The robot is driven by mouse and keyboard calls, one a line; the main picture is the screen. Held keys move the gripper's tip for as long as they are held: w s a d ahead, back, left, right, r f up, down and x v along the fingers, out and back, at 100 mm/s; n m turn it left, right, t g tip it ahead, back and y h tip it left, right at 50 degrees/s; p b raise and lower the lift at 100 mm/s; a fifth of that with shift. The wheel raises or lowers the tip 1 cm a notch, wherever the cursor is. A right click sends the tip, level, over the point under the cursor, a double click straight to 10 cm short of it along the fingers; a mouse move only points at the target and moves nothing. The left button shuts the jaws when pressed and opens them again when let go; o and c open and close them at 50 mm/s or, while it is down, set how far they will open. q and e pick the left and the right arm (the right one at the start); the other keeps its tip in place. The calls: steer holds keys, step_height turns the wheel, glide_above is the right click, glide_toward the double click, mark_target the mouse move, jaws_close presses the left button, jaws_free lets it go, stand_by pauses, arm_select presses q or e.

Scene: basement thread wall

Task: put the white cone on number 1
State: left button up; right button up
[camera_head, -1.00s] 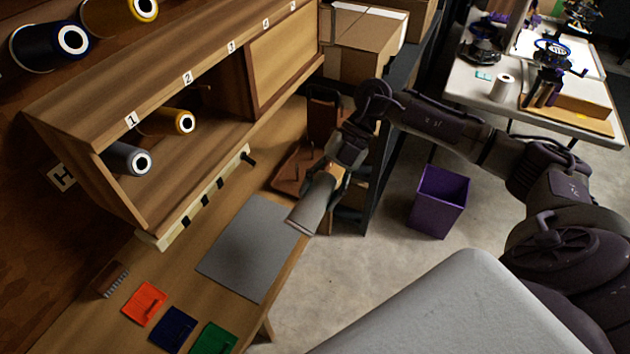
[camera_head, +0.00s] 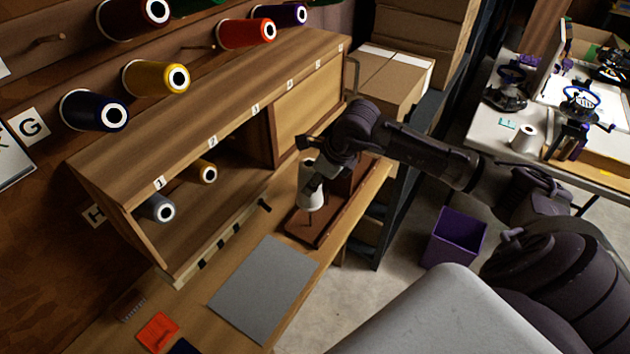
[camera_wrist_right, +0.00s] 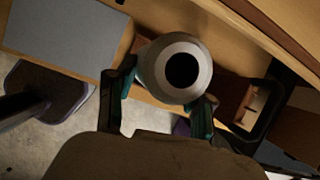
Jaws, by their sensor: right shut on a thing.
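My right gripper (camera_head: 312,172) is shut on the white cone (camera_head: 311,196). The cone is nearly upright, with its wide end down, over the brown wooden stand (camera_head: 325,228) on the bench. A thin dark pin shows just below the cone; I cannot tell whether the cone touches it. In the right wrist view the white cone (camera_wrist_right: 152,76) shows its round end with a dark hole, between the fingers of the gripper (camera_wrist_right: 160,98). The number 1 label (camera_head: 159,183) is on the shelf edge at left, with a grey cone (camera_head: 158,208) below it. My left gripper is not in view.
A grey mat (camera_head: 264,290) lies on the bench in front. Cardboard boxes (camera_head: 396,76) stand behind the arm. A purple bin (camera_head: 455,238) stands on the floor at right.

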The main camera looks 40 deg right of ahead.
mark_target(318, 205)
step_height(318, 205, down, 7)
steer(key=b, duration=0.3)
steer(key=shift+r, duration=0.15)
steer(key=shift+f+b, duration=1.25)
steer(key=shift+f, duration=0.2)
steer(key=shift+f+b, duration=0.2)
steer(key=shift+b, duration=0.25)
